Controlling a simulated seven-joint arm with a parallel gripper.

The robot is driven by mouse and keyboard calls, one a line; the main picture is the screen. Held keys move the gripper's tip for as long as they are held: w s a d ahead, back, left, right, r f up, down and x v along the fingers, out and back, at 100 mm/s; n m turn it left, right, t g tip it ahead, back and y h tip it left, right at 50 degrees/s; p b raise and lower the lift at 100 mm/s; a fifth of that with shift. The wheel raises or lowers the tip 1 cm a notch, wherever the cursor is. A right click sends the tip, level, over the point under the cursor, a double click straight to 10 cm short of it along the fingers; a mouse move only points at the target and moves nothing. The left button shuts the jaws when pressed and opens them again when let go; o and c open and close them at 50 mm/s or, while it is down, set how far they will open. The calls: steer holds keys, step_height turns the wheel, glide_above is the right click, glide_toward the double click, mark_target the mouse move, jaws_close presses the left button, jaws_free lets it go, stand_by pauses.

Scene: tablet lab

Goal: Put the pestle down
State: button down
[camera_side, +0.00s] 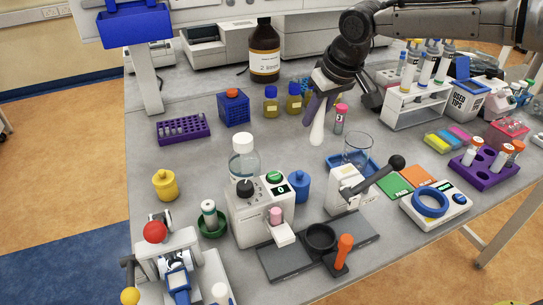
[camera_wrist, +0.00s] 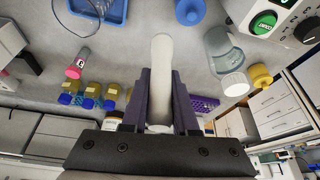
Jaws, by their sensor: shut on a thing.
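The white pestle (camera_side: 318,125) is in my gripper (camera_side: 317,101), pointing down with its wide rounded end lowest. In the wrist view the pestle (camera_wrist: 161,62) runs out between the dark purple fingers of my gripper (camera_wrist: 161,88), which are shut on its shaft. The pestle hangs over the grey bench, behind the glass beaker; I cannot tell whether its end touches the bench. The upper part of the shaft is hidden by the fingers in the side view.
A pink-capped tube (camera_side: 341,118) stands close to the right of the pestle. Amber bottles (camera_side: 293,104) stand behind it. A glass beaker (camera_side: 357,149) on a blue tray (camera_side: 333,162) is in front. Bare bench (camera_side: 283,136) lies to the left. A dark bowl (camera_side: 320,238) sits farther forward.

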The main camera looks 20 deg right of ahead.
steer(key=shift+w+a+f, duration=0.8)
steer(key=shift+w+f, duration=1.35)
steer(key=shift+w+a+f, duration=0.8)
steer(key=shift+w+f, duration=1.35)
steer(key=shift+w+a+f, duration=0.8)
steer(key=shift+w+f, duration=1.35)
steer(key=shift+f, duration=0.1)
steer(key=c, duration=0.7)
jaws_free()
steer(key=shift+f, duration=0.1)
steer(key=v, duration=1.2)
steer(key=shift+r, duration=0.25)
